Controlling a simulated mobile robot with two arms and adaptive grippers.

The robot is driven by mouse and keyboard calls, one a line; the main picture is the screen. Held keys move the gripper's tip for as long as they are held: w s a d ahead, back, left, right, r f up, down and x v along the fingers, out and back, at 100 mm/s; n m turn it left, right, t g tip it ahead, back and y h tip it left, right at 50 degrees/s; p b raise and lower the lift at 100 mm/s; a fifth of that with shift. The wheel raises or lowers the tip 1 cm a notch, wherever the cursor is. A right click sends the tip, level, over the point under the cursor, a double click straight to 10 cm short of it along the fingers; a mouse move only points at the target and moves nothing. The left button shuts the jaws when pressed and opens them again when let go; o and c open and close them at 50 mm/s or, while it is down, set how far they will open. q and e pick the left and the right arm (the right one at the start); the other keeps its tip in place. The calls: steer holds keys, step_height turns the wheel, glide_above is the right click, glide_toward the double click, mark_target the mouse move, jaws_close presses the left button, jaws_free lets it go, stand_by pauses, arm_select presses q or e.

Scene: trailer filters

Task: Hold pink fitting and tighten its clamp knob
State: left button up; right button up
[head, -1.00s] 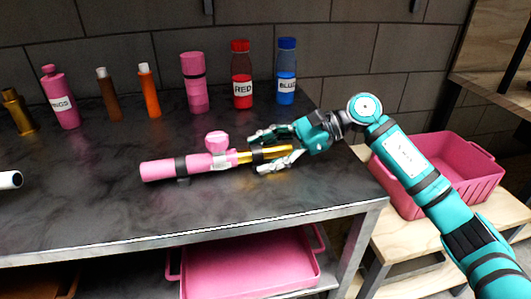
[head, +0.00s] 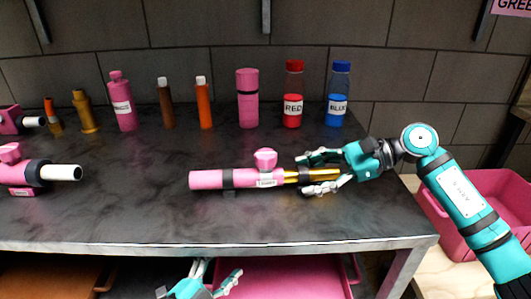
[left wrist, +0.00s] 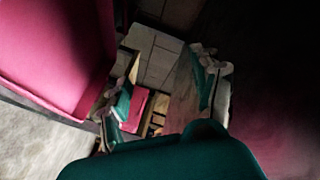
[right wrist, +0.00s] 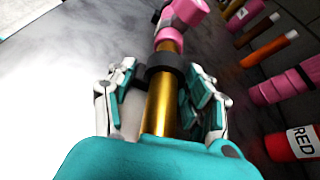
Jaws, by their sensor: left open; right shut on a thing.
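The pink fitting (head: 208,180) lies across the dark tabletop, with black bands and a pink clamp knob (head: 265,158) standing up from its right part. A gold tube (head: 325,174) comes out of its right end. My right gripper (head: 318,172) is shut on this gold tube, with a finger on each side. In the right wrist view the gold tube (right wrist: 160,105) runs between the fingers, and the pink knob end (right wrist: 185,14) shows at the top. My left gripper (head: 207,278) is open and empty, low in front of the table; its fingers also show in the left wrist view (left wrist: 165,85).
A second pink fitting with a white tube (head: 60,172) lies at the left. Several bottles and tubes, including red (head: 293,100) and blue (head: 338,100) bottles, stand along the back. A pink bin (head: 285,280) sits under the table (head: 150,243). The tabletop's front middle is clear.

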arm_select(q)
steer(key=s+d+r+m+g+h, duration=0.4)
steer(key=s+d+m+h, duration=0.1)
steer(key=m+h, duration=0.1)
steer(key=s+a+f+m+g+h, duration=0.1)
steer(key=s+a+m+g+h, duration=0.15)
steer(key=s+m+g, duration=1.05)
step_height(320, 180, up, 18)
steer(key=s+d+f+m+g, duration=0.1)
steer(key=s+d+m+g, duration=0.15)
steer(key=m+g, duration=0.65)
steer(key=w+r+n+t+h, duration=0.1)
steer(key=w+r+t, duration=0.35)
steer(key=w, duration=0.35)
steer(key=w+d+r+t+h, duration=0.1)
steer(key=w+r+t, duration=0.4)
steer(key=w, duration=0.4)
steer(key=w+r+n+t+h, duration=0.1)
steer(key=w+r+t, duration=0.2)
steer(key=w+t, duration=0.4)
steer(key=m+g+y, duration=0.2)
steer(key=m+y, duration=0.5)
steer(key=m, duration=0.1)
glide_toward(265, 153)
steer(key=x, duration=1)
